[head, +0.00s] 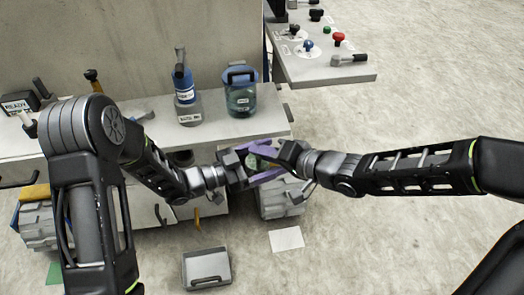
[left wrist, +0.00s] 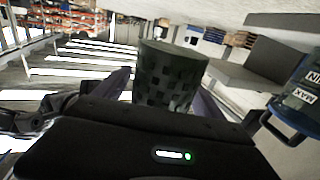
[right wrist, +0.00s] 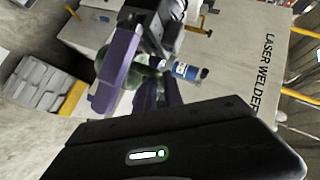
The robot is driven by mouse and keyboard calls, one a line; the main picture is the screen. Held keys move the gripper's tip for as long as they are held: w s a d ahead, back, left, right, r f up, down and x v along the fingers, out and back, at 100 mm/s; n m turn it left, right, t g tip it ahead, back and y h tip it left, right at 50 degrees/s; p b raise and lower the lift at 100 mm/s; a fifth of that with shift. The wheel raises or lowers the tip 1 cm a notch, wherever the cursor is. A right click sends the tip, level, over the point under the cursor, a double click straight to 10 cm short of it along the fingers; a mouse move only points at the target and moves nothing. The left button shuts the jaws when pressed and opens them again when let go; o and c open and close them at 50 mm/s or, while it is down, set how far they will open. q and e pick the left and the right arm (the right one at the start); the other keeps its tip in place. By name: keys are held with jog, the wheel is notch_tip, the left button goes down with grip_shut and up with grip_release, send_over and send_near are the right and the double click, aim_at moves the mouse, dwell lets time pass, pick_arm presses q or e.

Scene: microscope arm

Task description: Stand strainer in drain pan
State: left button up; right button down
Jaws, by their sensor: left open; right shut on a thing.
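The strainer is a dark green checkered cylinder, clearest in the left wrist view (left wrist: 170,72). In the head view it is a small green patch (head: 257,161) between my two grippers, mostly hidden by their fingers. My right gripper (head: 270,158) is shut on it. My left gripper (head: 250,165) is open, its purple fingers on either side of the strainer; whether they touch it I cannot tell. The drain pan (head: 187,272) is a grey shallow tray with a dark handle, on the floor below and left of the grippers.
A panel with coloured knobs (head: 325,66) is at upper right. A white sheet (head: 286,239) lies on the floor. The floor at right is clear.

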pick_arm(q)
jog(key=v, duration=1.2)
